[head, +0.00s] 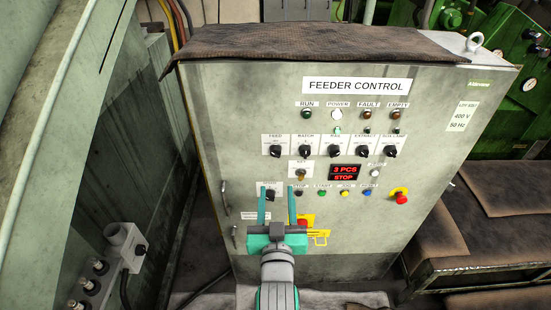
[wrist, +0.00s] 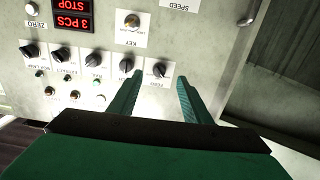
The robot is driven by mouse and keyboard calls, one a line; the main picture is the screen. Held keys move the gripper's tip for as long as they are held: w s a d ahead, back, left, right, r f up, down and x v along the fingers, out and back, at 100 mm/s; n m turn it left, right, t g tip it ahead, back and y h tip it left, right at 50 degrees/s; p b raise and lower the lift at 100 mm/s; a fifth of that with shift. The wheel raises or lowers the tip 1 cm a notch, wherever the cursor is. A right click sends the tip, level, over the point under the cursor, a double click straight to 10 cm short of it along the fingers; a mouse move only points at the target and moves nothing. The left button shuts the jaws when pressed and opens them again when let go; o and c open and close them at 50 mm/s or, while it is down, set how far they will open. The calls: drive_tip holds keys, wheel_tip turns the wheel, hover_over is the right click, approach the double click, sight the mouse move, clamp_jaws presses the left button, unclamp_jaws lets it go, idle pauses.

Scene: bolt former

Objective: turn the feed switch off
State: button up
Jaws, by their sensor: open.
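The feed switch (head: 275,150) is a black rotary knob under a FEED label, leftmost in a row of knobs on the grey feeder control cabinet (head: 230,110). It also shows in the upside-down wrist view (wrist: 158,69). Its exact pointer position is too small to read. My gripper (head: 277,190) has two teal fingers, spread apart and empty, in front of the lower left of the panel. In the wrist view the gripper (wrist: 160,78) points at the panel, with the feed knob between its fingertips in the picture. The fingers do not appear to touch the knob.
Below are the key switch (head: 301,174), the red display (head: 344,173) reading 3 PCS STOP, and several push buttons. A red emergency stop (head: 401,198) is at right. A door handle (wrist: 250,14) projects beside the panel.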

sight(275, 156)
drive_tip(key=w, duration=0.4)
drive_tip(key=w+r, duration=0.1)
drive_tip(key=w, duration=0.3)
drive_tip(key=w+r, duration=0.1)
drive_tip(key=w, duration=0.3)
drive_tip(key=shift+a+r, duration=0.1)
drive_tip(key=shift+a, duration=0.05)
drive_tip(key=shift+c, duration=0.2)
drive_tip(key=c, duration=1)
